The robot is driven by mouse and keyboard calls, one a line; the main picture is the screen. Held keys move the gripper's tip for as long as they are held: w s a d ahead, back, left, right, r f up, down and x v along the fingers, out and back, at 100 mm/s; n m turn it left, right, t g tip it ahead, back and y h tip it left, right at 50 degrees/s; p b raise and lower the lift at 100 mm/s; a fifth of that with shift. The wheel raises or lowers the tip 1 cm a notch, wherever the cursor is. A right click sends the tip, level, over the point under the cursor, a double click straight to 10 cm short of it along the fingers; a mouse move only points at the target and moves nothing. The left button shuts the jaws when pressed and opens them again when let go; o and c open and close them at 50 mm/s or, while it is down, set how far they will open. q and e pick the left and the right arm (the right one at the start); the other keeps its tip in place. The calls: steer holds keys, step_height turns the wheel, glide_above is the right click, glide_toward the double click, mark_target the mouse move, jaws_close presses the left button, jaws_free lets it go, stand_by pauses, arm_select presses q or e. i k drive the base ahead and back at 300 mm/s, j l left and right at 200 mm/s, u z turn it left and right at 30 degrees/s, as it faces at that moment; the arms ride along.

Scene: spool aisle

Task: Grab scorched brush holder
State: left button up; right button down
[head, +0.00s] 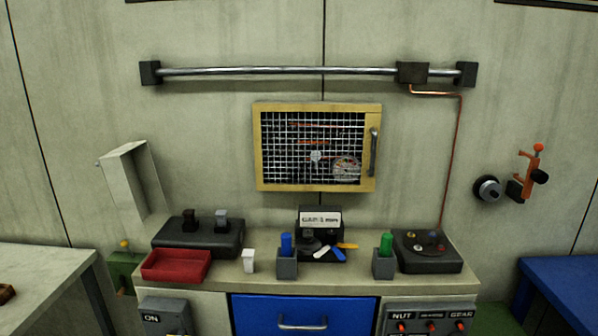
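A black block (199,240) stands at the left end of the bench top. Two small upright pieces are set in it: a dark brown one (189,220) on the left and a grey one (222,220) on the right. The dark brown piece looks like the scorched brush holder, but it is too small to be certain. A red open tray (176,266) sits in front of the black block and looks empty. Neither of my grippers is in view.
The bench top (345,277) also holds a white cup (249,260), a blue-topped holder (287,262), a green-topped holder (384,263) and a black box with knobs (427,251). A yellow mesh-fronted cabinet (258,150) hangs above. A blue drawer (303,308) is shut below.

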mark_target(189, 219)
steer(key=i+j+z, duration=0.15)
steer(key=j+z, duration=0.15)
steer(key=j, duration=1.65)
steer(key=k+j+z, duration=0.1)
steer(key=j+z, duration=0.15)
steer(key=j, duration=1.65)
